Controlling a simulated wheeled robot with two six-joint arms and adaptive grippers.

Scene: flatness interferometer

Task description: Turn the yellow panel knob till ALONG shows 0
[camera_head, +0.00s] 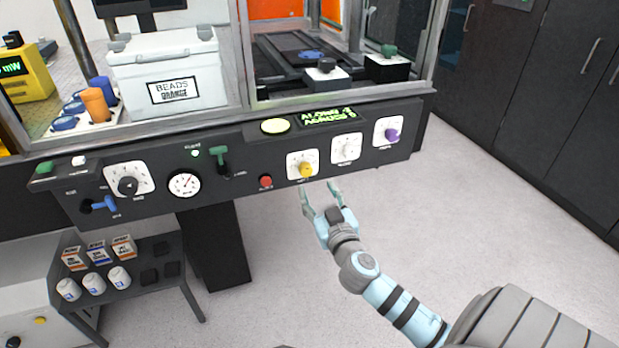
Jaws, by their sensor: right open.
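The yellow panel knob (306,170) sits on a white square dial plate on the dark front panel (240,183). A small display (327,116) with green characters is above it; its upper line seems to be the ALONG reading, but the digits are too small and tilted to read surely. My right gripper (321,188) is open and empty, just below and slightly right of the yellow knob, with its fingers pointing up toward the panel. It seems apart from the knob. My left gripper is not in view.
A white-plated knob (346,148) and a purple knob (391,135) are right of the yellow one. A red button (265,181) and green lever (218,157) are left. A low side table (140,270) with small boxes and jars stands lower left. The floor at right is clear.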

